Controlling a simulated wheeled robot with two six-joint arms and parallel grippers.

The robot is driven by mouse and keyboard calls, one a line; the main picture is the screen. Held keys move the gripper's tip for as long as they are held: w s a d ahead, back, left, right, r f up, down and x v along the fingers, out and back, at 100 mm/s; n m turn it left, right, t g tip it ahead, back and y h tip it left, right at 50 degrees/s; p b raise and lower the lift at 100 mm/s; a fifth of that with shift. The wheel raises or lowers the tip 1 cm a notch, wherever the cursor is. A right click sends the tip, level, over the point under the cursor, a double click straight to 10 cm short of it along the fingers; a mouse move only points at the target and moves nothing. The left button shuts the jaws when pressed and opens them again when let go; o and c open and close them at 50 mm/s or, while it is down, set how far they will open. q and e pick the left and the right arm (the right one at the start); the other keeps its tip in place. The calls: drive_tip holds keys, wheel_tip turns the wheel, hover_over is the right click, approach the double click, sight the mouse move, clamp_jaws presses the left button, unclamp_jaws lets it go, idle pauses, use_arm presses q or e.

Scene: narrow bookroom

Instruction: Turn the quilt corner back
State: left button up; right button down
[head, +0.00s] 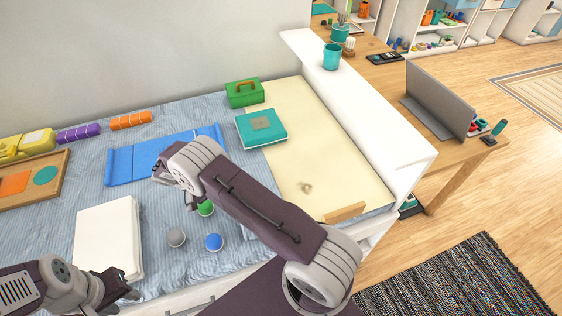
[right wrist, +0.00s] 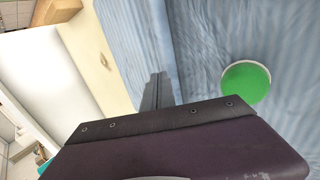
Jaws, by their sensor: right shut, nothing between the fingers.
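The blue striped quilt (head: 155,215) covers the left and middle of the bed in the head view. A plain cream surface (head: 305,145) lies to its right; I cannot tell whether it is bare bedding. In the right wrist view the quilt (right wrist: 205,55) meets the cream surface along an edge. My right gripper (right wrist: 157,92) is shut and empty, over that edge in the picture; I cannot tell whether it touches. My right arm hides part of the quilt in the head view. My left gripper (head: 122,291) is low at the left, near the white pad; its jaw gap is unclear.
Also there are a white pad (head: 108,238), blue folded mat (head: 150,160), teal box (head: 261,128) and green case (head: 245,93). A white ledge (head: 370,105) bounds the bed at right.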

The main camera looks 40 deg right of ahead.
drive_tip(key=shift+a+f+b, duration=0.15)
drive_tip(key=shift+f+b, duration=0.2)
drive_tip(key=shift+f, duration=0.2)
drive_tip(key=shift+a+f+b, duration=0.15)
drive_tip(key=shift+f+b, duration=0.15)
drive_tip(key=shift+f, duration=0.2)
drive_tip(key=shift+a+f+b, duration=0.2)
drive_tip(key=shift+f+b, duration=0.3)
drive_tip(key=shift+f, duration=0.2)
drive_tip(key=shift+f, duration=0.15)
